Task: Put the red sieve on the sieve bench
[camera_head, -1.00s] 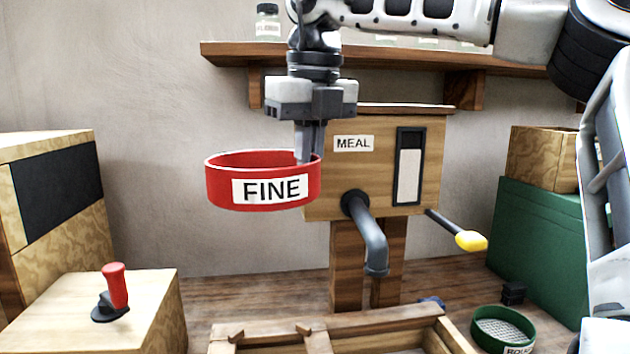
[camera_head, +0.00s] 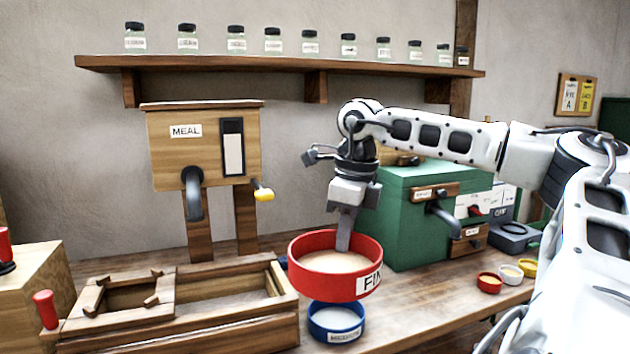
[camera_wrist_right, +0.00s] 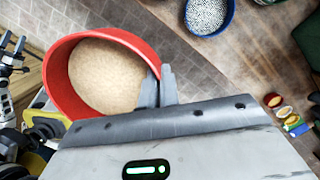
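The red sieve (camera_head: 320,287), labelled FINE, is in the air near the middle of the head view, with its tan inside facing up. My right gripper (camera_head: 344,243) is shut on its rim and points down. In the wrist view the fingers (camera_wrist_right: 156,92) pinch the wall of the red sieve (camera_wrist_right: 62,85). The low wooden bench with open frames (camera_head: 225,335), which looks like the sieve bench, stands to the left of the sieve. Its frames show no sieve. My left gripper is not in view.
A blue sieve (camera_head: 335,333), labelled MEDIUM, is below the red one in the picture. The wooden MEAL box (camera_head: 205,150) with a yellow-tipped handle stands behind the bench. A green machine (camera_head: 410,220) and small coloured bowls (camera_head: 489,284) are at right.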

